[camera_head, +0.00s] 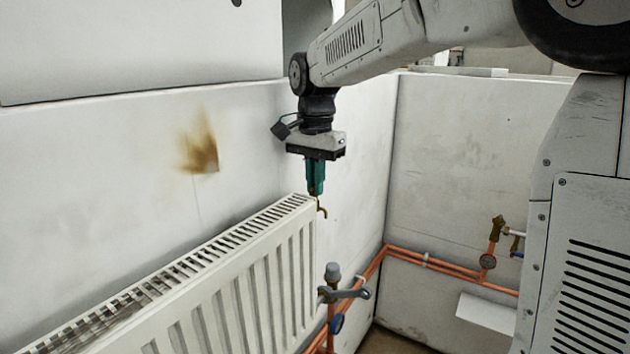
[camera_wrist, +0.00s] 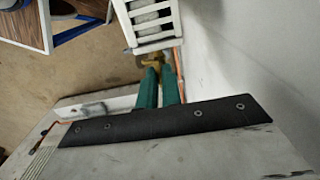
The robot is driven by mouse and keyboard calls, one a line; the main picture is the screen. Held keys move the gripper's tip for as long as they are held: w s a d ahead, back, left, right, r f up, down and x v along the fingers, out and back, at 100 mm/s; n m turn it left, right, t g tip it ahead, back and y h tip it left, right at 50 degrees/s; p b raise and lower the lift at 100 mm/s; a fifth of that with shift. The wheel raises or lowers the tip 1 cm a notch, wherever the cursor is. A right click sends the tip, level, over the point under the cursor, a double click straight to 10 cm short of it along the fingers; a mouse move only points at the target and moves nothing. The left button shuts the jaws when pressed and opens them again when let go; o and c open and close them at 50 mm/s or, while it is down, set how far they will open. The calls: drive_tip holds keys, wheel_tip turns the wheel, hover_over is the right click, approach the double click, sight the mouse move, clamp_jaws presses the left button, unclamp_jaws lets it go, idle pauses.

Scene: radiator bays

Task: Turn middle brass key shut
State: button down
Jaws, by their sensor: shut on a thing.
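In the wrist view the brass key (camera_wrist: 148,60) shows at the tips of the green fingers (camera_wrist: 158,74), by the radiator's end (camera_wrist: 153,22). The fingers hide part of the key, so I cannot tell its exact angle.
Copper pipes (camera_head: 440,264) run along the wall to a brass valve (camera_head: 497,229) with a gauge. A white box (camera_head: 486,311) stands low at right. A scorch mark (camera_head: 200,148) stains the wall.

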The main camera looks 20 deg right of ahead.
idle(0.4)
drive_tip(key=c, duration=1.9)
unclamp_jaws()
drive_tip(key=shift+r, duration=0.15)
wheel_tip(320, 180, up, 8)
drive_tip(key=shift+f, duration=0.2)
